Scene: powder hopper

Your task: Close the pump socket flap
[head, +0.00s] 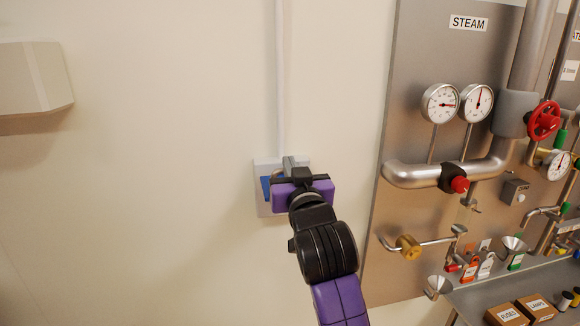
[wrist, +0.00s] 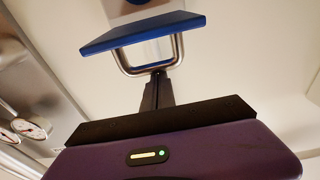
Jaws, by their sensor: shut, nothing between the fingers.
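The pump socket is a pale box (head: 262,200) on the wall, below a vertical conduit. Its blue flap (head: 265,188) shows beside my gripper (head: 291,168), which covers much of the socket. In the wrist view the flap (wrist: 145,33) stands out from the pale box as a slanted blue plate, so it is open. A U-shaped metal handle (wrist: 178,60) hangs from it. My gripper (wrist: 157,80) is shut and empty, its fingertips at the handle's lower bar. I cannot tell whether they touch it.
A steel panel (head: 405,120) with gauges, pipes and a red valve wheel (head: 543,120) stands to the right. A shelf (head: 470,300) with boxes and padlocks juts out below it. A pale wall box (head: 35,78) is at upper left. The wall left of the socket is clear.

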